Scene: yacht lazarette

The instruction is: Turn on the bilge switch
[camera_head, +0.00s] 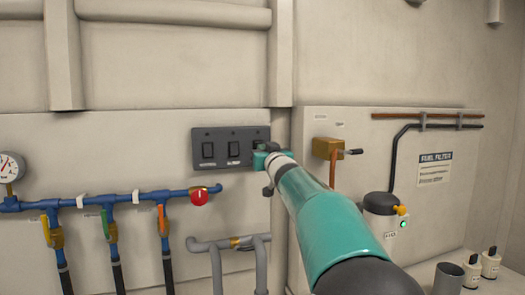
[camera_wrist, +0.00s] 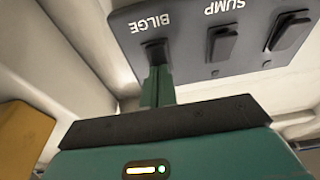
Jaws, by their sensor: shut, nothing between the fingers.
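The dark switch panel (camera_head: 220,133) is on the wall in the head view, and the wrist view shows it upside down (camera_wrist: 185,55). The bilge switch (camera_wrist: 153,47), a black rocker under the BILGE lettering (camera_wrist: 151,22), is at the panel's left in the wrist view and right end in the head view. My gripper (camera_head: 262,158) is shut and empty. Its green fingers (camera_wrist: 158,75) reach up to the bilge switch and overlap its lower part in the wrist view. I cannot tell whether they touch it or how the rocker is set. In the head view the gripper largely hides this switch.
The sump switch (camera_wrist: 222,43) and a third rocker (camera_wrist: 290,32) sit beside it. Blue pipes with valves and a red knob (camera_head: 199,197) run below left. A brass valve box (camera_head: 327,149) and black pipe (camera_head: 394,160) are to the right. Grey pipes (camera_head: 215,262) stand below.

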